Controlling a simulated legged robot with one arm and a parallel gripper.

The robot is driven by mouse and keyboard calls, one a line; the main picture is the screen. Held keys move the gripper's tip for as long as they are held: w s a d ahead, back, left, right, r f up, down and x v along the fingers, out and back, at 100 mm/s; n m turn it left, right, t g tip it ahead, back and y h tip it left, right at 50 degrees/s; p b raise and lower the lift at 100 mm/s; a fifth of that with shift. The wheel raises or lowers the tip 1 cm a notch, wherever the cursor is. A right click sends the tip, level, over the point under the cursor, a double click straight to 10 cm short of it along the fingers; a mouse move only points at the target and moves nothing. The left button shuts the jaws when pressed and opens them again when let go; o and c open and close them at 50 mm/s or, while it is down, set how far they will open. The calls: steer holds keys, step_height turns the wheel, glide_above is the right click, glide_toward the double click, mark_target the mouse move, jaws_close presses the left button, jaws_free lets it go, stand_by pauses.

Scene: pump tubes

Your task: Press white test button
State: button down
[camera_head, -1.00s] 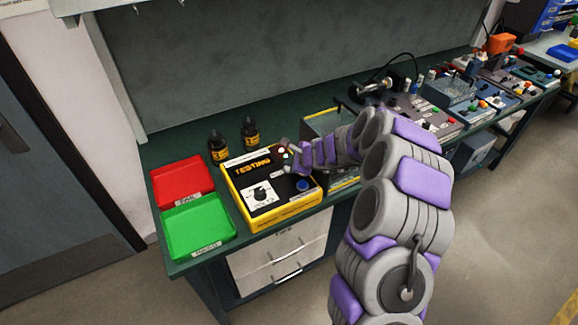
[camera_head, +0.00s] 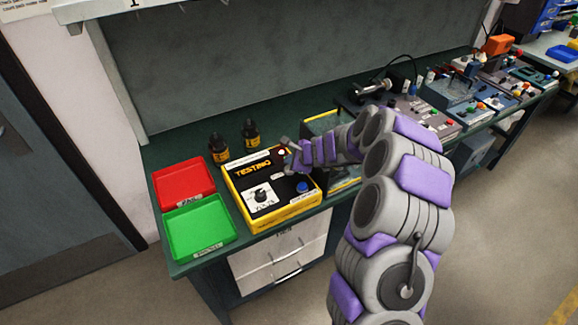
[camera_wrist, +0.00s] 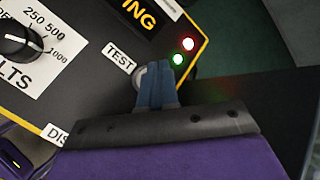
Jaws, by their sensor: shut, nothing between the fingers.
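The yellow-edged tester box (camera_head: 238,198) with a black top marked "TESTING" sits on the green bench. In the wrist view a pale round test button (camera_wrist: 139,77) shows beside the "TEST" label (camera_wrist: 118,57), partly hidden by my fingers. My gripper (camera_wrist: 160,72) is shut and empty, its blue-grey fingertips over the right part of the button. Whether they touch or press it I cannot tell. A lit red light (camera_wrist: 188,44) and a lit green light (camera_wrist: 178,60) are just beyond the tips. A black dial (camera_wrist: 14,40) is at the left.
A red tray (camera_head: 183,182) and a green tray (camera_head: 200,227) lie left of the box. Two dark bottles (camera_head: 218,149) stand behind it. A blue button (camera_head: 303,186) is on its front right corner. Other devices (camera_head: 430,117) crowd the bench to the right.

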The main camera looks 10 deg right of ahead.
steer(key=shift+r, duration=0.1)
step_height(320, 180, up, 5)
steer(key=p, duration=0.5)
stand_by(0.3)
stand_by(0.5)
